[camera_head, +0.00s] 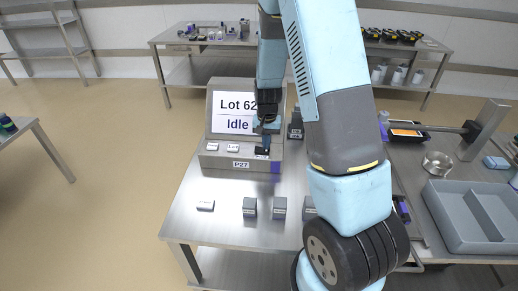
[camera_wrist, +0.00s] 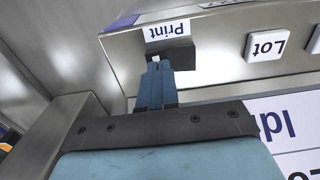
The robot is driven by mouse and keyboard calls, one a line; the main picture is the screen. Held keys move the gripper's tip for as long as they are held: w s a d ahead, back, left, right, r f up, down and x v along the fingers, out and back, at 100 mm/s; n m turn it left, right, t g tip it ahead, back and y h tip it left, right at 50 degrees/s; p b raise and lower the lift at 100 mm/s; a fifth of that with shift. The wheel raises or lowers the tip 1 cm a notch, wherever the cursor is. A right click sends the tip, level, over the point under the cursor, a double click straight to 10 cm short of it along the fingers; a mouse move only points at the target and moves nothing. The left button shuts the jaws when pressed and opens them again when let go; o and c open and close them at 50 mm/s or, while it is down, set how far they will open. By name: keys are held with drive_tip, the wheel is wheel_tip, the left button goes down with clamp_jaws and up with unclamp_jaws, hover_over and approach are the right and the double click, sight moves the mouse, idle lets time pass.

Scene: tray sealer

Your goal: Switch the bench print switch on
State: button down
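The bench print switch (camera_wrist: 172,50) is a dark block on the console's sloping panel, with a white "Print" label that reads upside down in the wrist view. In the head view the switch (camera_head: 262,151) is a small black block at the panel's right. My gripper (camera_wrist: 156,68) has its two blue fingers together, their tips at the switch's face. A small pale piece shows at the tips; I cannot tell whether they touch or grip it. In the head view my gripper (camera_head: 267,140) is just above the switch. The console screen (camera_head: 234,113) reads "Lot 62" and "Idle", its right edge hidden by my arm.
A "Lot" button (camera_wrist: 267,45) sits beside the switch, with another white button (camera_head: 212,146) farther left. Several small blocks, one a grey block (camera_head: 250,207), stand on the steel bench (camera_head: 225,228) in front. A grey divided tray (camera_head: 470,240) is at right.

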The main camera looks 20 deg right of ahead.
drive_tip(key=shift+r, duration=3.45)
drive_tip(key=shift+s+r, duration=0.1)
drive_tip(key=shift+r, duration=0.05)
drive_tip(key=s+r+n+t, duration=0.1)
drive_tip(key=s+r, duration=0.4)
drive_tip(key=r, duration=0.4)
drive_tip(key=s+r+n+t, duration=0.1)
drive_tip(key=s+r+t, duration=0.1)
drive_tip(key=s+r, duration=0.5)
drive_tip(key=s+a+r+n+t, duration=0.1)
drive_tip(key=s+r+n+t, duration=0.1)
drive_tip(key=s+r, duration=0.9)
drive_tip(key=s, duration=0.4)
drive_tip(key=shift+n+t, duration=0.3)
